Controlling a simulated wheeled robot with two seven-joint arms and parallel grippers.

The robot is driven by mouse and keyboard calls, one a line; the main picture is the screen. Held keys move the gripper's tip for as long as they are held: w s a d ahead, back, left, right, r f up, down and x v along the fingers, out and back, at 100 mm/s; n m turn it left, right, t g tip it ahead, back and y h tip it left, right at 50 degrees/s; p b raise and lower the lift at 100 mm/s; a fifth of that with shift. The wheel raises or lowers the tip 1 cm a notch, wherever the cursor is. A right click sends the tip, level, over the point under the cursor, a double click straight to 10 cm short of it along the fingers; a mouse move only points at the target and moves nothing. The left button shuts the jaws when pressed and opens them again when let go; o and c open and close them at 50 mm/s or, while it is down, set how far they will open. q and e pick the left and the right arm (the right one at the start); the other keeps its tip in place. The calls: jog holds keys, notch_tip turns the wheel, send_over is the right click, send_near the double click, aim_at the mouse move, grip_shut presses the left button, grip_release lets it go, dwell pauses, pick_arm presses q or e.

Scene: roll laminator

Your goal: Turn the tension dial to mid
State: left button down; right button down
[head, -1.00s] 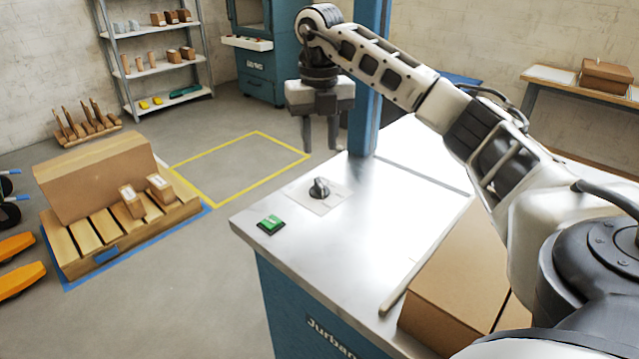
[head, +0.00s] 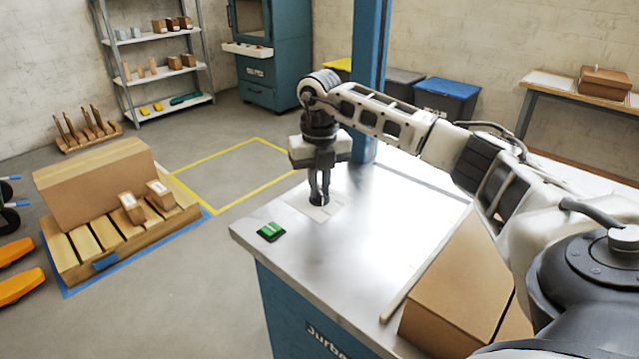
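The tension dial (head: 319,203) is a small dark knob on a pale square plate (head: 330,212) on the metal worktop. My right gripper (head: 319,195) points straight down over it, with its fingertips at the knob. The fingers are close together with a narrow gap and look shut on the knob. They hide most of the knob, so its pointer direction cannot be read. My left gripper is not in view.
A green button (head: 270,231) sits on the worktop (head: 390,220), left of the dial. A blue post (head: 369,70) rises behind my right gripper. A cardboard box (head: 460,285) stands at the worktop's front right, under my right arm.

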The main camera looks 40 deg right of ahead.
aim_at(320, 190)
jog(key=shift+r, duration=0.1)
dwell(0.3)
jog(key=shift+n+p, duration=0.6)
jog(key=shift+n, duration=0.5)
jog(key=n+p, duration=0.1)
jog(key=n, duration=0.2)
jog(key=shift+n, duration=0.3)
jog(key=n+p, duration=0.1)
jog(key=n, duration=0.4)
jog(key=shift+n, duration=0.4)
jog(key=c, duration=1.5)
grip_release()
jog(key=shift+o, duration=0.2)
notch_tip(320, 190, up, 16)
